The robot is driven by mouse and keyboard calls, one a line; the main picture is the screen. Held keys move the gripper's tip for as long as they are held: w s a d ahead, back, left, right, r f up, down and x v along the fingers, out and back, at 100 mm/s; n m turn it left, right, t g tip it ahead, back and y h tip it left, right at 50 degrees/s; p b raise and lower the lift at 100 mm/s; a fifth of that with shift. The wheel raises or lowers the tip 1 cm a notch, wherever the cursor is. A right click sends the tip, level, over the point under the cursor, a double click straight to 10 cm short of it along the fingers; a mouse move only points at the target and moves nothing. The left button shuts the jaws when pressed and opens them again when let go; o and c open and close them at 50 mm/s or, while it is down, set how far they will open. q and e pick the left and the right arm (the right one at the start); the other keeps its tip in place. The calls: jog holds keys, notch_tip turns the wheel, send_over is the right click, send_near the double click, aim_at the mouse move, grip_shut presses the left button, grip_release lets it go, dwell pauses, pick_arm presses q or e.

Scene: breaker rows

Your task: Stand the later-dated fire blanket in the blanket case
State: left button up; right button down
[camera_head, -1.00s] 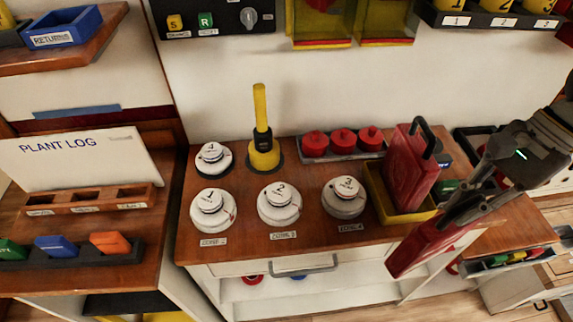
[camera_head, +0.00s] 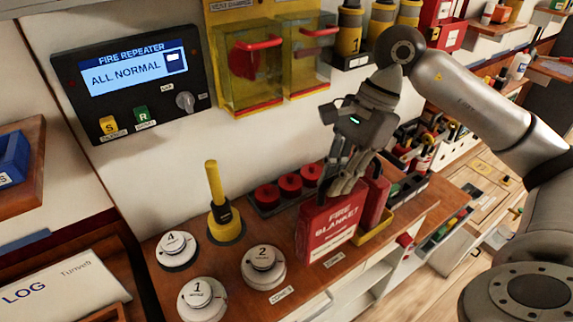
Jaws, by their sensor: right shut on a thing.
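My right gripper (camera_head: 345,183) is shut on the top of a red pouch marked FIRE BLANKET (camera_head: 326,230). The pouch is roughly upright, over the wooden counter beside the yellow tray (camera_head: 374,231). I cannot tell if it touches the counter. A second red pouch (camera_head: 377,199) stands in the tray, partly hidden by the gripper and the held pouch. No date on either can be read. Two clear yellow cases with red handles hang on the wall, a left case (camera_head: 246,96) with something red inside and a right case (camera_head: 304,80). I cannot tell which is the blanket case. My left gripper is not in view.
White round detectors (camera_head: 263,267) stand on the counter (camera_head: 228,285) at the left. A yellow-and-black tool (camera_head: 220,210) stands behind them. Red round items (camera_head: 290,185) sit in a grey rack behind the held pouch. The FIRE REPEATER panel (camera_head: 135,80) is on the wall.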

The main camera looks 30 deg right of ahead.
jog(key=w+a+p, duration=0.1)
jog(key=w+p, duration=0.5)
jog(key=w, duration=0.9)
notch_tip(320, 180, down, 7)
jog(key=w+p, duration=0.1)
jog(key=p, duration=0.3)
jog(key=shift+a+p, duration=0.2)
jog(key=shift+p, duration=0.1)
jog(key=c, duration=1.5)
grip_release()
jog(key=shift+f, duration=0.15)
jog(key=shift+s, duration=0.1)
jog(key=shift+r, duration=0.2)
